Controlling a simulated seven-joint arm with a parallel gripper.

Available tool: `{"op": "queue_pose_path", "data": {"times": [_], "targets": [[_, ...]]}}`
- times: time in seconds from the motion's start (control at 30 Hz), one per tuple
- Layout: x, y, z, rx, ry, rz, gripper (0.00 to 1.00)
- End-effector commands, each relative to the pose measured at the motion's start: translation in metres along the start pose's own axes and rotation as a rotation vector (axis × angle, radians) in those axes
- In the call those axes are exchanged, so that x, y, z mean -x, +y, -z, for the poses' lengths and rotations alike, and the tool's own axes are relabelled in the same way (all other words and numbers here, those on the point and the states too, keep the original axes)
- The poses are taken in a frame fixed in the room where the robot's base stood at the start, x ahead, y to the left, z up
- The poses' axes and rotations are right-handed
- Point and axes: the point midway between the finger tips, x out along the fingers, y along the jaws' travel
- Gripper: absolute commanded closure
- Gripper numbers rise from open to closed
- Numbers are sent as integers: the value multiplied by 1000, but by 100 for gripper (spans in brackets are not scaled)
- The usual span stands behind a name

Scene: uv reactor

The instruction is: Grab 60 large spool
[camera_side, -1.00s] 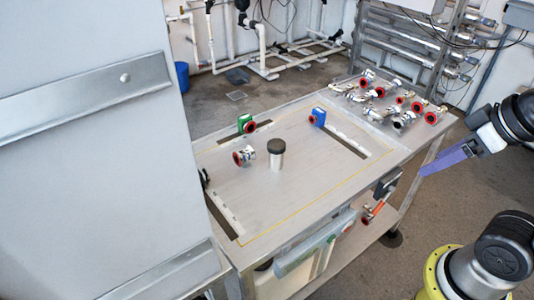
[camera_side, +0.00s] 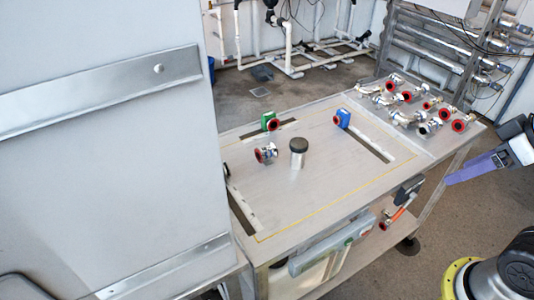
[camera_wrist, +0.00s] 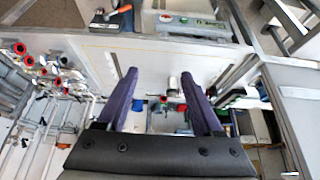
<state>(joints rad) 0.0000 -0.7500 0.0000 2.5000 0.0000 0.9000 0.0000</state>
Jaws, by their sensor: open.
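Several metal spool fittings with red ends (camera_side: 407,97) lie in a group at the table's back right corner; I cannot tell which is the 60 large spool. They also show at the left of the wrist view (camera_wrist: 42,66). One more red-ended metal fitting (camera_side: 265,154) is on the table's left part, beside a black-topped metal cylinder (camera_side: 298,154). My gripper (camera_side: 452,181) has purple fingers and hangs in the air right of the table, apart from every fitting. In the wrist view my gripper (camera_wrist: 158,74) is open, with nothing held between the fingers.
The table (camera_side: 330,195) has bare room in its middle and front. A green block (camera_side: 269,121) and a blue block (camera_side: 342,118) with red rings stand near its back slots. A grey cabinet (camera_side: 110,190) fills the left. A control box (camera_side: 330,247) sits on the table's front side.

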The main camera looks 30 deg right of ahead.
Motion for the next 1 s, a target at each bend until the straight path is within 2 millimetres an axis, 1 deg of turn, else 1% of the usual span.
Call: {"op": "queue_pose_path", "data": {"times": [0.13,0.17,0.2,0.33,0.63,0.67,0.77,0.87,1.0], "targets": [[0,0,0,0,0,0,32],[0,0,0,0,0,0,30],[0,0,0,0,0,0,23],[0,0,0,0,0,0,0],[2,0,-2,-24,-12,-1,0],[6,0,2,-32,-5,-1,0],[23,1,23,-56,31,-2,0],[38,0,56,-78,43,-1,0],[51,-4,109,-99,38,5,0]]}}
